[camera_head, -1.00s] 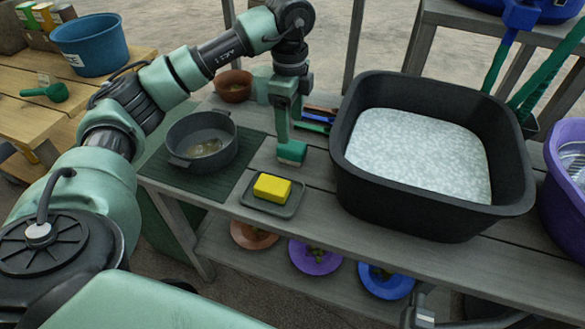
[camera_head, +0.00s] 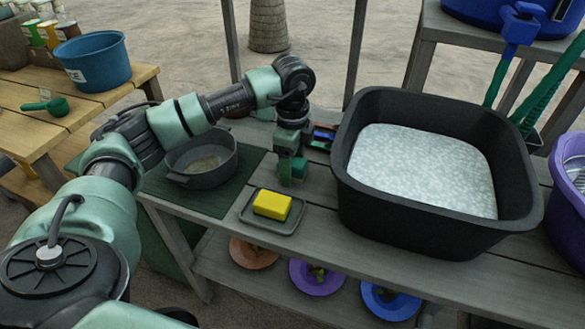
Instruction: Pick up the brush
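Several slim handled tools (camera_head: 322,137), with red and blue parts showing, lie on the grey bench beside the black tub's left wall. The brush may be among them, but their heads are hidden, so I cannot tell which it is. My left gripper (camera_head: 291,180) points down over the bench, close to the left of these tools and behind the yellow sponge (camera_head: 272,205). Its fingers overlap in this view, so I cannot see whether they are apart or hold anything. My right gripper is not in view.
The sponge sits on a dark dish (camera_head: 285,225). A grey pot (camera_head: 203,175) stands on a green mat (camera_head: 235,195) to the left. The large black tub (camera_head: 400,220) of whitish water blocks the right. Bare planks lie in front of the dish and tub.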

